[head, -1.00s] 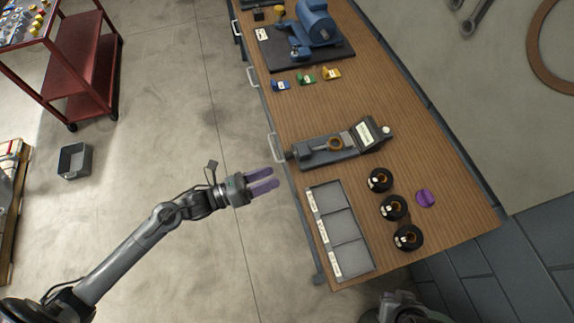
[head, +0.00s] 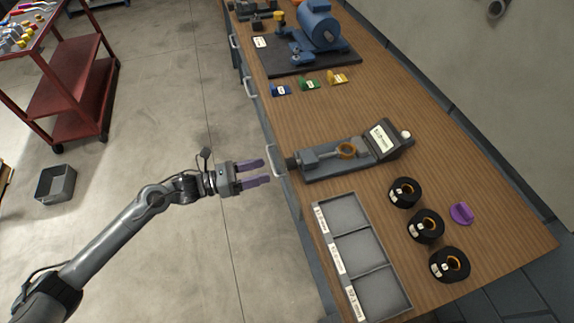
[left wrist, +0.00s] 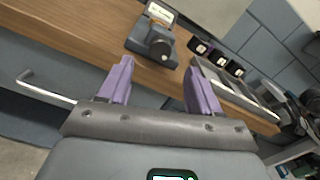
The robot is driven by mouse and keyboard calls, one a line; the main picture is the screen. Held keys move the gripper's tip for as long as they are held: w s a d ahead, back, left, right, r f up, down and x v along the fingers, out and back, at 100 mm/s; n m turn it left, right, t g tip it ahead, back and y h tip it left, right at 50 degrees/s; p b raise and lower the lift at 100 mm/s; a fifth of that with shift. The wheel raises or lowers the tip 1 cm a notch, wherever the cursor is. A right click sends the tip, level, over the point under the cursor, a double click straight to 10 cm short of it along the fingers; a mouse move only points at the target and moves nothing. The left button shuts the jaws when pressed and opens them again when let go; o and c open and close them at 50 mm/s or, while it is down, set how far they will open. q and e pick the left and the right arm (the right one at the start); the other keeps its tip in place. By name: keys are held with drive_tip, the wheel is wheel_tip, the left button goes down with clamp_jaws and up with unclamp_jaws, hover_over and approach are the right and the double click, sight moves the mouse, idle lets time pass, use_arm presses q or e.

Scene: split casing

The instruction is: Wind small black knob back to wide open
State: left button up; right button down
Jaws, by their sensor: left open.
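The small black knob (head: 291,163) is on the left end of a grey gauge (head: 330,161) on the wooden bench. A brown-orange ring (head: 347,151) sits in the gauge, in front of its tilted display. My left gripper (head: 265,172) is open and empty, with its purple fingers pointing at the bench edge. It is just left of the knob, apart from it. In the left wrist view the knob (left wrist: 161,49) shows beyond and between the fingertips (left wrist: 158,68). My right gripper is not in view.
A three-compartment tray (head: 361,252) lies below the gauge. Several black rings, including one in front (head: 449,265), and a purple piece (head: 461,213) lie right of it. A drawer handle (head: 271,160) juts from the bench near my left fingers. A blue motor (head: 317,28) stands farther back.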

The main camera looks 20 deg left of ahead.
sight(286, 164)
use_arm(q)
drive_tip(key=x, duration=0.8)
drive_tip(key=shift+w+d, duration=0.25)
drive_tip(key=shift+d, duration=0.05)
drive_tip(key=c, duration=1)
